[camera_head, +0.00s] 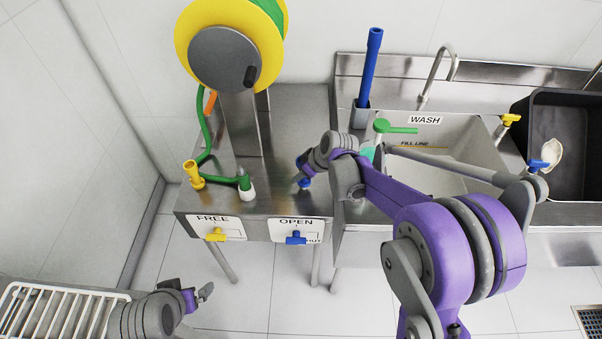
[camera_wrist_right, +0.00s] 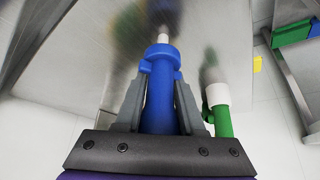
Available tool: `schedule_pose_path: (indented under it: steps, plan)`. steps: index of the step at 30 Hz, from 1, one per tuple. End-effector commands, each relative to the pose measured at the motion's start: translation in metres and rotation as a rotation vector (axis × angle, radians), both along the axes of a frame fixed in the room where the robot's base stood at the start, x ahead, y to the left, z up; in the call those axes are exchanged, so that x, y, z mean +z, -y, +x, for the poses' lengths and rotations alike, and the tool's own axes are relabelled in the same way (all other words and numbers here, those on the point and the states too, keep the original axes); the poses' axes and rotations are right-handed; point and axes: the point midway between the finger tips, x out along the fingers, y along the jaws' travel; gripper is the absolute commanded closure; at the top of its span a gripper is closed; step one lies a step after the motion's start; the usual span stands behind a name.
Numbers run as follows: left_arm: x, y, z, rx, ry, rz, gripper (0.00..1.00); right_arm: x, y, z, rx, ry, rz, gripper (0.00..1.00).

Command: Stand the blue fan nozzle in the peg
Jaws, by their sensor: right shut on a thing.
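The blue fan nozzle (camera_wrist_right: 160,95) is between the fingers of my right gripper (camera_wrist_right: 160,112), which is shut on it. In the head view the right gripper (camera_head: 304,172) is over the front right of the steel table, with the blue nozzle (camera_head: 305,183) partly hidden under it. A short white piece (camera_wrist_right: 163,34) shows beyond the nozzle's collar; I cannot tell whether it is a peg or the nozzle's tip. My left gripper (camera_head: 199,296) is low at the left, away from the table and empty; its finger opening is unclear.
A yellow nozzle (camera_head: 193,174) and a green hose end with a white collar (camera_head: 247,189) stand on the steel table (camera_head: 285,125). A yellow hose reel (camera_head: 187,35) is behind. The wash sink (camera_head: 455,150) is at right, a white rack (camera_head: 45,310) at lower left.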

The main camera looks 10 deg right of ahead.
Motion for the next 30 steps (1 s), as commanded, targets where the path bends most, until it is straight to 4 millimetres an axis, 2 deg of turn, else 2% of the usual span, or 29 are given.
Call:
schedule_pose_path:
  steps: [30]
  plan:
    - [-0.021,0.0,-0.005,0.0,-0.01,0.0,0.0,-0.026,0.0,0.0,0.0,0.0,0.0,1.0]
